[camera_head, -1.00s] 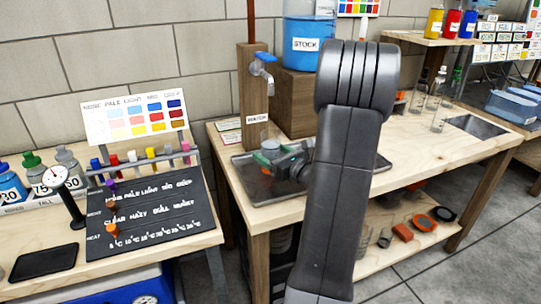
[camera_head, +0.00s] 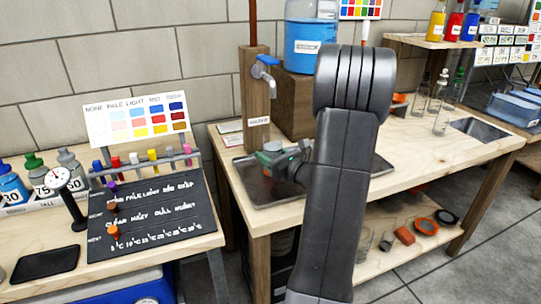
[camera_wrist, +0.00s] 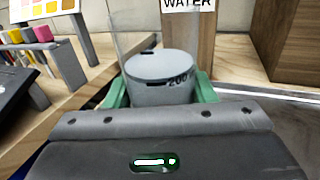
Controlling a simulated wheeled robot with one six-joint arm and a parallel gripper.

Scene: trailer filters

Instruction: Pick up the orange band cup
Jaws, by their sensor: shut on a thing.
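My gripper (camera_head: 278,158) is over the dark tray, in front of the water tap. Its green fingers (camera_wrist: 162,92) are shut on a clear cup (camera_wrist: 160,68), one finger on each side. The cup looks upright, with a greyish round face and a dark "200" mark in the wrist view. In the head view only a small part of the cup (camera_head: 272,146) shows above the fingers. No orange band can be made out on it. I cannot tell whether its base touches the tray.
The tray (camera_head: 262,195) lies on the wooden bench (camera_head: 430,160). The tap (camera_head: 265,68) on its wooden post (camera_head: 256,100) stands just behind. A blue stock tank (camera_head: 312,35) stands behind right. Clear bottles (camera_head: 440,115) stand farther right. A dark chart board (camera_head: 150,215) is on the left table.

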